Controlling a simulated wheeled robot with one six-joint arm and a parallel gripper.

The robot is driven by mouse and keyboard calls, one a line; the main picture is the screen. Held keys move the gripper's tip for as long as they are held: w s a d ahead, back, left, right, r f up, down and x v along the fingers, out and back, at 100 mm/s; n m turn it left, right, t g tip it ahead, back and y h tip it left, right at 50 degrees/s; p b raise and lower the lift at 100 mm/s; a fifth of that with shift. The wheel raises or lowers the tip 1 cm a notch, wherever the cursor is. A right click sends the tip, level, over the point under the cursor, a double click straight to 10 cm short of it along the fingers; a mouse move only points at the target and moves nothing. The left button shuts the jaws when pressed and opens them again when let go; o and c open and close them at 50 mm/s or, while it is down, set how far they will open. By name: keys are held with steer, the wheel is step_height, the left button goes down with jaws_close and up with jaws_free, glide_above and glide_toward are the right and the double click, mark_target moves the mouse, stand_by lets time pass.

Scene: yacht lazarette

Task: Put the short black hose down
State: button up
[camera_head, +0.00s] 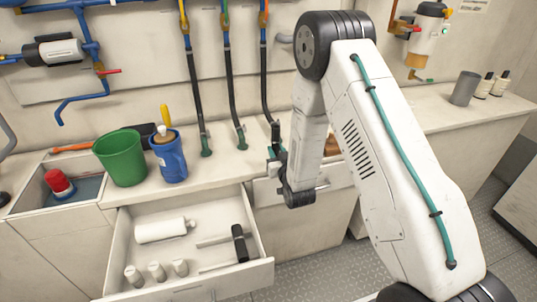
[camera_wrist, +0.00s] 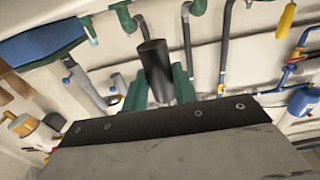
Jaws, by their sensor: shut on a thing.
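My gripper (camera_wrist: 156,88) has green fingers, and they are shut on the short black hose (camera_wrist: 155,62) in the wrist view. The hose is a plain dark cylinder, and its end sticks out past the fingers. In the head view my gripper (camera_head: 277,152) is small and partly hidden by my wrist, beside the counter's front edge and to the right of the open drawer. A dark upright piece at the gripper, apparently the hose (camera_head: 275,131), shows against the counter. I cannot tell whether it touches the counter.
An open drawer (camera_head: 190,292) holds a white bottle (camera_head: 161,231), several small pale cylinders and a black-ended tool (camera_head: 240,243). A green bucket (camera_head: 121,160) and blue jug (camera_head: 168,158) stand on the counter (camera_head: 215,178). Several hanging pipes (camera_head: 229,80) are behind my gripper.

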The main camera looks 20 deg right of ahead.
steer(key=w, duration=0.1)
steer(key=w+a, duration=0.1)
steer(key=w, duration=0.1)
steer(key=w+a, duration=0.1)
steer(key=shift+w+a+f, duration=0.15)
steer(key=shift+w+f, duration=0.1)
steer(key=shift+w, duration=0.15)
steer(key=shift+f, duration=1.75)
steer(key=shift+f, duration=0.3)
steer(key=o, duration=1)
steer(key=shift+c, duration=0.2)
steer(key=shift+r, duration=0.1)
